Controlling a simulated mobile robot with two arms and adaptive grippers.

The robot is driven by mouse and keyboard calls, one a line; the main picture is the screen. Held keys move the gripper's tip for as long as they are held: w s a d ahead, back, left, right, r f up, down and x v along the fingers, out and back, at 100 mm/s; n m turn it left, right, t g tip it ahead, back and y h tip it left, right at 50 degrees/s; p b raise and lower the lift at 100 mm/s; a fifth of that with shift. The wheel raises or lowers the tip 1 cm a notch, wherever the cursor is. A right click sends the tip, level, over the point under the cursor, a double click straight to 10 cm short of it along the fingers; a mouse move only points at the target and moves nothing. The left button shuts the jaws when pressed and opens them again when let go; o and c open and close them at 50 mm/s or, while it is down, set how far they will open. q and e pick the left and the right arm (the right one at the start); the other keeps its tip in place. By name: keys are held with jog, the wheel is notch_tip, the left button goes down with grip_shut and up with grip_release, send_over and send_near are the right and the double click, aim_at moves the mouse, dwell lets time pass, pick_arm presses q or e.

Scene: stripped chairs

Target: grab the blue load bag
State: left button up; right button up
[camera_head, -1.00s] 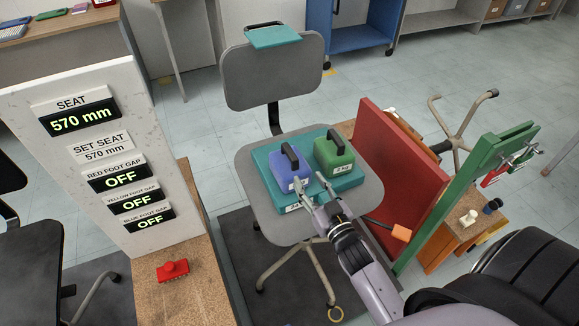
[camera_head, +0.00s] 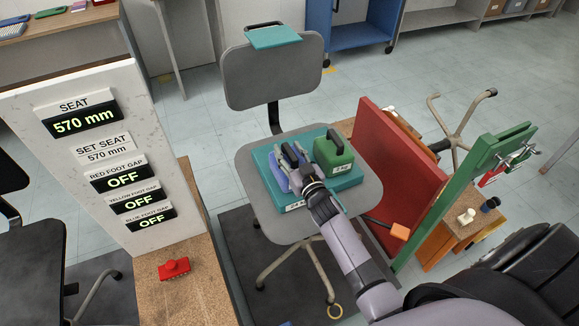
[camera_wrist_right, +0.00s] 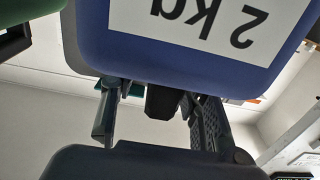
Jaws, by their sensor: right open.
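The blue load bag (camera_head: 279,180) sits on the teal pad (camera_head: 294,204) on the chair seat, on the left beside the green bag. My right gripper (camera_head: 295,154) is over it at its handle and hides much of it. In the right wrist view the blue bag (camera_wrist_right: 180,46) fills the top, with an upside-down "2 kg" label. Its dark handle (camera_wrist_right: 163,102) shows between the two fingers of the open gripper (camera_wrist_right: 155,112), with gaps at both sides. My left gripper is not in view.
The green bag (camera_head: 333,157) stands close on the right of the blue one. A red panel (camera_head: 398,165) and green frame (camera_head: 462,185) stand right of the chair (camera_head: 245,165). A display board (camera_head: 95,170) stands at the left. The chair back rises behind.

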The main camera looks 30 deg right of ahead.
jog(key=shift+c, duration=0.4)
grip_shut()
dwell(0.6)
jog(key=shift+w+r, duration=0.1)
jog(key=shift+r, duration=0.4)
jog(key=shift+w+f, duration=0.1)
